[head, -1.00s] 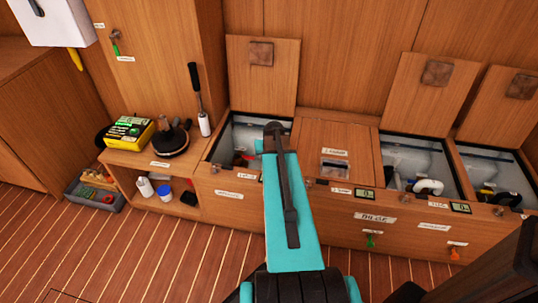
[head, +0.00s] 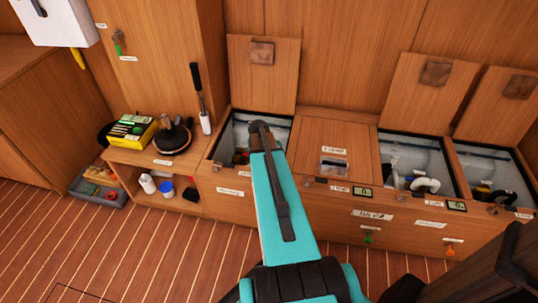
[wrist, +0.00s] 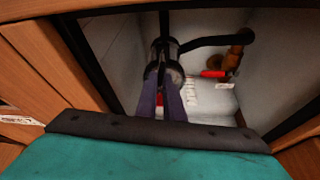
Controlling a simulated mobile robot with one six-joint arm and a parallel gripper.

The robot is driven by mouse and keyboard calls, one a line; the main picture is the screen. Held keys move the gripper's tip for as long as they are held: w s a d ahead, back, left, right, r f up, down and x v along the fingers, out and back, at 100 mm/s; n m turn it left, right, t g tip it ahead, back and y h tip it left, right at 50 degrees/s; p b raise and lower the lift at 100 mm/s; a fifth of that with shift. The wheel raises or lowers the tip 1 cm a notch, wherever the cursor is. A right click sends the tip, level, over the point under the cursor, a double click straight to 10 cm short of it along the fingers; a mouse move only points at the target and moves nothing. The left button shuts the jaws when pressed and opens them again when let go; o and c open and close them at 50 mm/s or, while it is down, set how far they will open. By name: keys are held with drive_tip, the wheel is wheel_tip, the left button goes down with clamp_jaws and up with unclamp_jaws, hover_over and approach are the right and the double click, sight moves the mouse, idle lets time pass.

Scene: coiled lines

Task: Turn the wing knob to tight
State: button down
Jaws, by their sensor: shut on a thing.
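My gripper (wrist: 163,78) reaches down into an open locker bay, and its two dark fingers are close together. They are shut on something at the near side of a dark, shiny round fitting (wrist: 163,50). I take this to be the wing knob, but the fingers hide its shape and its angle. In the head view my teal arm covers the gripper and the fitting; only part of the open bay (head: 226,140) shows beside it.
In the wrist view a black hose (wrist: 205,41) runs from the fitting to a brass fitting (wrist: 236,50), with a red handle (wrist: 212,74) beside it. A raised lid (head: 262,85) stands behind.

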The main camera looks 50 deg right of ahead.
drive_tip(key=shift+s+m, duration=0.1)
drive_tip(key=shift+m, duration=0.3)
drive_tip(key=c, duration=1.9)
unclamp_jaws()
drive_tip(key=shift+o, duration=0.2)
drive_tip(key=shift+r, duration=0.1)
drive_tip(key=p+v, duration=0.2)
drive_tip(key=v, duration=1.1)
drive_tip(key=shift+r+p, duration=0.3)
drive_tip(key=shift+p, duration=0.1)
drive_tip(key=shift+a, duration=0.1)
